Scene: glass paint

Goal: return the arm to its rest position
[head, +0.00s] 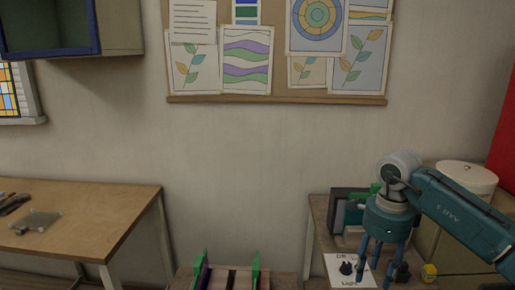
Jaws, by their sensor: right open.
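My right arm comes in from the right edge, and my right gripper (381,262) hangs from it with its fingers pointing down. Its fingers are spread apart and I see nothing held between them. It is over or in front of the small table (318,212) on the right; the exact height is hard to tell. My left gripper is not in view.
Near my right gripper are a white sheet with dark knobs (338,278), a dark green-edged box (340,212), a small yellow jar (429,272) and a round white-lidded container (466,177). A green-ended rack (230,280) stands bottom centre. A wooden table (110,205) is left.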

